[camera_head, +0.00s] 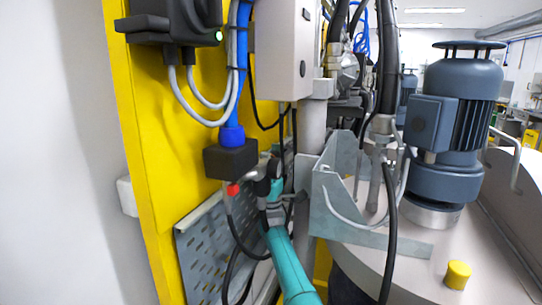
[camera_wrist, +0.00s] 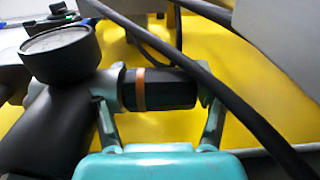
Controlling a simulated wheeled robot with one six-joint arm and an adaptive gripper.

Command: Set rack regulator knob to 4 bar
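The regulator knob is a black cylinder with an orange ring (camera_wrist: 165,89), lying crosswise in the wrist view. It joins a silver body at its left, next to a round pressure gauge (camera_wrist: 58,50) whose reading is too blurred to make out. My gripper (camera_wrist: 158,100) is open, its two fingers apart on the left and right of the knob. I cannot tell whether either fingertip touches it. In the head view my gripper (camera_head: 268,200) reaches up to the small dark regulator parts below a black block; the fingers and knob are partly hidden there.
A black hose (camera_wrist: 190,65) crosses close above the knob. A perforated grey plate (camera_head: 205,255) and yellow panel (camera_head: 160,150) stand behind. A grey metal bracket (camera_head: 335,190), hanging cables and a blue motor (camera_head: 450,130) on the drum lid crowd the right side.

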